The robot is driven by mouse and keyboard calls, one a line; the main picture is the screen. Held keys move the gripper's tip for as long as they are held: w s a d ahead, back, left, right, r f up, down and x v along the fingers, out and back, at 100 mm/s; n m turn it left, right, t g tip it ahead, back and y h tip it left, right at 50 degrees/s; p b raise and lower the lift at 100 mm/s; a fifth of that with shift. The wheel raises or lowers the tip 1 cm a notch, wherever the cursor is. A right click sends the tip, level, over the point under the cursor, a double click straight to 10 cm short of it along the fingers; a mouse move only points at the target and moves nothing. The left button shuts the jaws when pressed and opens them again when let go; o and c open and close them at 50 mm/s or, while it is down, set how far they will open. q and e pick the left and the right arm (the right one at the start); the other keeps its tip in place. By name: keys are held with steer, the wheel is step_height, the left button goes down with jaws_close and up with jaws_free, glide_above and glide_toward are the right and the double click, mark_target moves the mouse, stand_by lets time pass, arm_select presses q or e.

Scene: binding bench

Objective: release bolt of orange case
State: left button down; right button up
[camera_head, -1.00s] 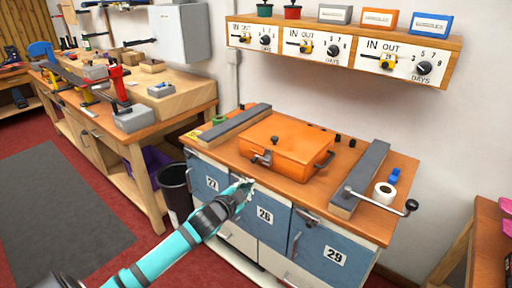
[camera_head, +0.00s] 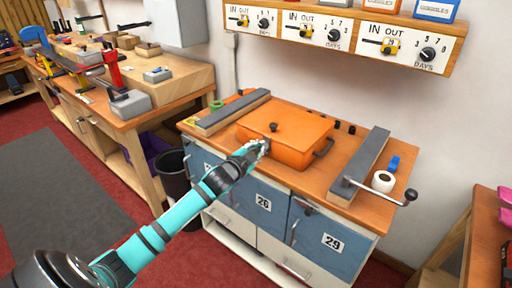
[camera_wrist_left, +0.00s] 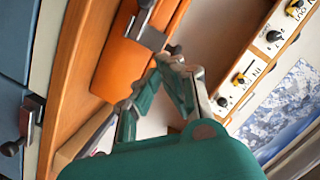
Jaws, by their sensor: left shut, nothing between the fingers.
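The orange case (camera_head: 300,128) sits shut on the bench top, with a dark knob on its lid. My left gripper (camera_head: 264,146) is at the case's front face and hides the bolt in the head view. In the left wrist view the case (camera_wrist_left: 122,62) carries a grey metal bolt fitting (camera_wrist_left: 147,30). The left gripper (camera_wrist_left: 168,60) is shut and empty, its fingertips close to that fitting. I cannot tell whether they touch it. My right gripper is not in view.
Grey rails (camera_head: 233,112) (camera_head: 362,164) flank the case on the bench top. A white roll (camera_head: 383,181) and a crank handle (camera_head: 410,195) are at the right. A shelf with dials (camera_head: 335,34) hangs above. Blue numbered doors (camera_head: 262,203) are below.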

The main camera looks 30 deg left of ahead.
arm_select(q)
steer(key=w, duration=0.1)
steer(key=w+a+f, duration=0.2)
steer(key=w, duration=0.1)
steer(key=shift+f+p, duration=0.25)
steer(key=shift+p, duration=0.05)
steer(key=shift+a+f, duration=0.4)
steer(key=shift+a, duration=0.2)
steer(key=shift+f, duration=0.1)
